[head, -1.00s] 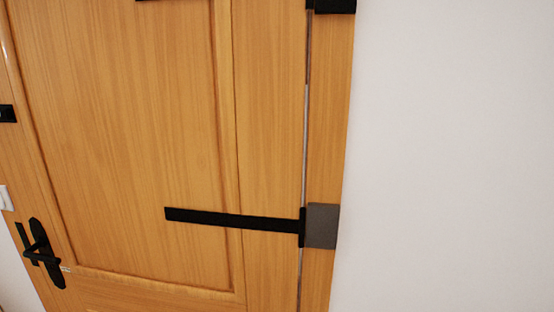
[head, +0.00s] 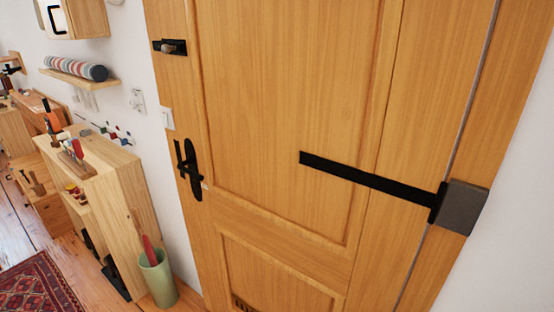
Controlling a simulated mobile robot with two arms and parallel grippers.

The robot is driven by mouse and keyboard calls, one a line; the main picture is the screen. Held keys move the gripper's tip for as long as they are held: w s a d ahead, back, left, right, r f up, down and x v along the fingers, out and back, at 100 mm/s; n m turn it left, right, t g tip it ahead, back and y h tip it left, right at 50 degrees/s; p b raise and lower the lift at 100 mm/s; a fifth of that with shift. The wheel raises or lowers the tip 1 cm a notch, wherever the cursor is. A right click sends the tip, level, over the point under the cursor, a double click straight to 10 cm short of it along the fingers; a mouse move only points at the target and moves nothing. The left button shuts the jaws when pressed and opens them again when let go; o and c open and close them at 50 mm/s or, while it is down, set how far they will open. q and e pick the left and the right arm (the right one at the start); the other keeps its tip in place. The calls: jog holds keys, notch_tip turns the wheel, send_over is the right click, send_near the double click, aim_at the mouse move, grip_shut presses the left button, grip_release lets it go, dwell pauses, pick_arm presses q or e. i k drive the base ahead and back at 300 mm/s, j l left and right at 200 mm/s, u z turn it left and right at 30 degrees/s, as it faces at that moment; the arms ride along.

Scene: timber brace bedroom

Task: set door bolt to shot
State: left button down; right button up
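The door bolt (head: 172,46) is a small black plate with a grey-brown knob, high on the left edge of the wooden door (head: 290,100) in the head view. Whether its bar reaches into the frame is too small to tell. The black door handle (head: 188,168) sits below it, with what looks like a key beside its plate. The door stands closed in its frame. Neither of my grippers shows in this view.
A black strap hinge (head: 365,182) crosses the door's right side. Left of the door stand a wooden cabinet (head: 125,200) and a green bin (head: 158,278) holding a red item. A patterned rug (head: 40,288) lies on the floor at lower left.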

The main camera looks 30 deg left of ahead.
aim_at(165, 48)
jog(key=u, duration=1.5)
